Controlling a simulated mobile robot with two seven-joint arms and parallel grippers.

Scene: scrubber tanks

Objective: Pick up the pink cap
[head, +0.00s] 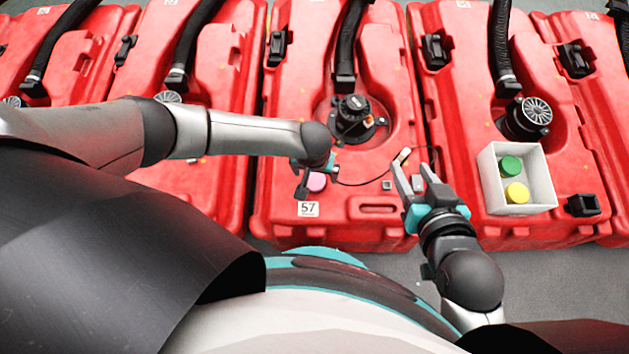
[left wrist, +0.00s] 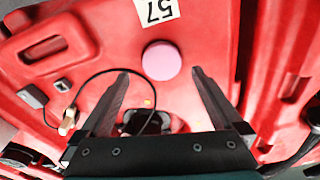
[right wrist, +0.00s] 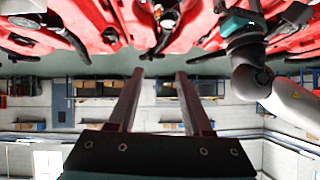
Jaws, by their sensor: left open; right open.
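The pink cap (head: 317,182) is a small round disc lying on the red tank (head: 350,220) labelled 57, just above the label. It also shows in the left wrist view (left wrist: 161,61), ahead of the fingertips and roughly centred between them. My left gripper (head: 301,178) is open and close to the cap, partly covering it in the head view; the jaws are empty. My right gripper (head: 408,178) is open and empty, to the right of the cap near the right side of the same tank. It points toward the far wall in the right wrist view (right wrist: 159,75).
A black motor unit (head: 354,117) sits in the tank's recess, with a thin black cable and connector (head: 403,156) on the tank. A white box (head: 517,203) with a green cap (head: 511,166) and a yellow cap (head: 516,193) stands on the right tank. More red tanks are at left.

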